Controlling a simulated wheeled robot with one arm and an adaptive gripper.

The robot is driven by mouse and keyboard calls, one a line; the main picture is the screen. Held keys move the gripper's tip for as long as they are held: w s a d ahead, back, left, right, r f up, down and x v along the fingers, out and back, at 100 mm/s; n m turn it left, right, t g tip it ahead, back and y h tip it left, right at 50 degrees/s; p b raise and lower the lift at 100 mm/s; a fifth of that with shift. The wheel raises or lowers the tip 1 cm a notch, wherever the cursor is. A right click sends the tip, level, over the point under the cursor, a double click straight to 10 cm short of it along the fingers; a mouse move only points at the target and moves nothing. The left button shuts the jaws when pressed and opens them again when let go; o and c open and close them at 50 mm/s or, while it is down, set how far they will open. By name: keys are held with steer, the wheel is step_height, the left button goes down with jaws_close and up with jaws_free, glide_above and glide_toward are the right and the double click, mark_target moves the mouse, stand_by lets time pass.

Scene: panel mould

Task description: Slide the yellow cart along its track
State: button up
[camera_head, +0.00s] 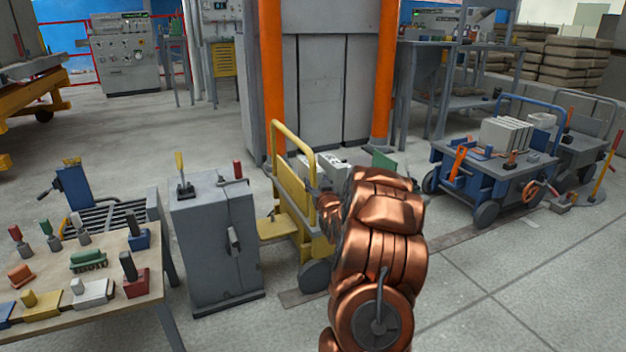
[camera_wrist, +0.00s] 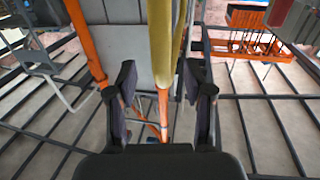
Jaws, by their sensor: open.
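The yellow cart (camera_head: 292,195) stands on the floor in the middle of the head view, with an upright looped yellow handle at its left end. Its right part is hidden behind my copper-coloured arm. A dark strip that looks like its track (camera_head: 450,240) runs along the floor at its base. In the wrist view my gripper (camera_wrist: 160,85) is open, with one dark finger on each side. A yellow bar (camera_wrist: 160,40), which looks like the cart's handle, lies between the fingers in the picture. I cannot tell whether they touch it.
A grey cabinet (camera_head: 215,245) with levers stands close left of the cart. A wooden table (camera_head: 110,285) with several coloured handled tools is at the front left. A blue cart (camera_head: 480,180) stands to the right. Orange posts (camera_head: 271,75) rise behind. The floor at the front right is clear.

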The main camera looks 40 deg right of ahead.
mark_target(314, 177)
steer(key=shift+b+x, duration=0.95)
steer(key=shift+x, duration=1.9)
steer(key=shift+f, duration=0.1)
jaws_close()
